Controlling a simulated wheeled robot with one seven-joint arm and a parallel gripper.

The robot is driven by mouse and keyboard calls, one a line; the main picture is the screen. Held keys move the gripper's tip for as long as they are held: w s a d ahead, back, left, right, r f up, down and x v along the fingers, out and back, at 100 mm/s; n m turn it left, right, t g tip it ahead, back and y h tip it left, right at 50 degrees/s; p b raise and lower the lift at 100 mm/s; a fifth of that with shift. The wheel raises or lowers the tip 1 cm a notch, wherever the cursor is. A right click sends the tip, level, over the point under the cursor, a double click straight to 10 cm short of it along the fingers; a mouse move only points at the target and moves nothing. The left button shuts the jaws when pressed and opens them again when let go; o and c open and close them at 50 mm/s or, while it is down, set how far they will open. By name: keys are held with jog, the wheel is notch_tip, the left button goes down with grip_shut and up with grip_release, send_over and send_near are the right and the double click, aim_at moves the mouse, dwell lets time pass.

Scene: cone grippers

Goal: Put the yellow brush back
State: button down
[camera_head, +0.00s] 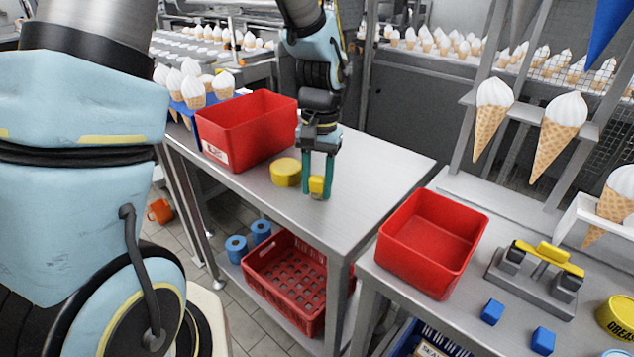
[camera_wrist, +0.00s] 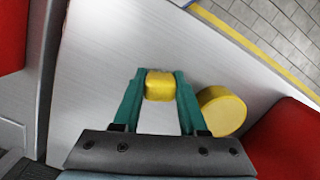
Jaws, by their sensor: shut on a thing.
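My gripper (camera_head: 318,187) points down over the metal table (camera_head: 372,172). Its green fingers are shut on a small yellow block-like thing, taken as the yellow brush (camera_head: 316,185); no bristles show. It also shows between the fingertips in the wrist view (camera_wrist: 159,85). It is at or just above the tabletop; I cannot tell which. A round yellow piece (camera_head: 286,172) lies just left of the gripper, and to its right in the wrist view (camera_wrist: 222,110). A grey stand (camera_head: 531,283) with a yellow-topped bar (camera_head: 548,255) is on the right-hand table.
A red bin (camera_head: 245,130) stands behind left on the same table. Another red bin (camera_head: 432,243) stands on the right-hand table. Blue blocks (camera_head: 492,312) lie near the grey stand. The tabletop right of my gripper is clear. Large cones (camera_head: 558,130) hang at the right.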

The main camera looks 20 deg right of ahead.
jog(key=shift+f, duration=0.15)
jog(key=shift+c, duration=2.2)
grip_release()
notch_tip(320, 180, up, 12)
jog(key=w+b, duration=0.1)
jog(key=a+f+n+t, duration=0.1)
jog(key=a+f+n, duration=0.2)
jog(key=a, duration=0.9)
jog(key=a+f+n+t+h, duration=0.1)
jog(key=a+f+n, duration=0.2)
jog(key=a, duration=1)
jog(key=shift+w+a+f+n+t, duration=0.15)
jog(key=shift+f+n+t, duration=0.15)
jog(key=shift+f, duration=0.25)
jog(key=shift+c, duration=0.3)
